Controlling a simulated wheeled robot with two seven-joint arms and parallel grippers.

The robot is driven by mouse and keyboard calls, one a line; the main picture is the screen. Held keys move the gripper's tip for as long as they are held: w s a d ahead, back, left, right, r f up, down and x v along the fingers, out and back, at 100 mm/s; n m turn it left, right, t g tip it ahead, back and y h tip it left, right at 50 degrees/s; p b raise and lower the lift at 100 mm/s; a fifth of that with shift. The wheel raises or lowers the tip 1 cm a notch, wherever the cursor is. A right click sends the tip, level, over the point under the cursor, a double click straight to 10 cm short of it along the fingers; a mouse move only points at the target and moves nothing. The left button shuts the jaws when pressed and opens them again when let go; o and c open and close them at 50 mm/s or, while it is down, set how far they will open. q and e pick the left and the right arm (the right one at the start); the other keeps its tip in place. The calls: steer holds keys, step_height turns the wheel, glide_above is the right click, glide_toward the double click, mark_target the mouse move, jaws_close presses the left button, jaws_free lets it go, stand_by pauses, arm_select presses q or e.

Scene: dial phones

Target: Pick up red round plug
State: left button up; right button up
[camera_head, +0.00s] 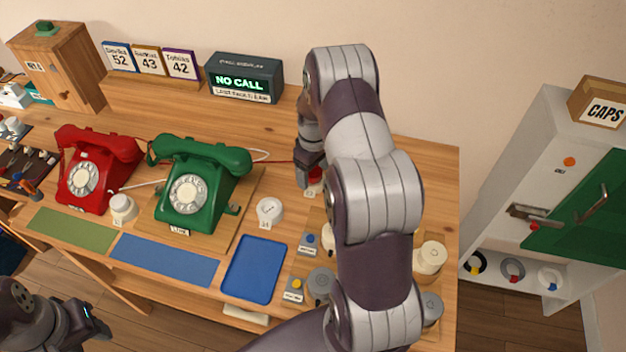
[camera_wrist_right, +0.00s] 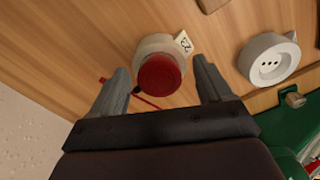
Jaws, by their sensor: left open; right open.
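The red round plug (camera_wrist_right: 160,74) sits in a round cream socket (camera_wrist_right: 152,44) with a numbered tag, on the wooden desk. In the head view the plug (camera_head: 315,175) shows only partly, beside my right gripper (camera_head: 308,182). In the right wrist view my right gripper (camera_wrist_right: 162,82) is open, with one finger on each side of the plug in the picture. I cannot tell whether a finger touches it.
A green phone (camera_head: 200,180) and a red phone (camera_head: 95,172) stand left on the desk. A white round socket (camera_head: 269,211) is near the plug; it also shows in the wrist view (camera_wrist_right: 268,60). A NO CALL display (camera_head: 243,80) stands behind. My right arm hides the desk's right part.

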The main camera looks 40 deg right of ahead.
steer(key=shift+d+r, duration=0.1)
steer(key=shift+d, duration=0.05)
steer(key=shift+c, duration=0.4)
steer(key=c, duration=0.9)
steer(key=shift+c, duration=0.2)
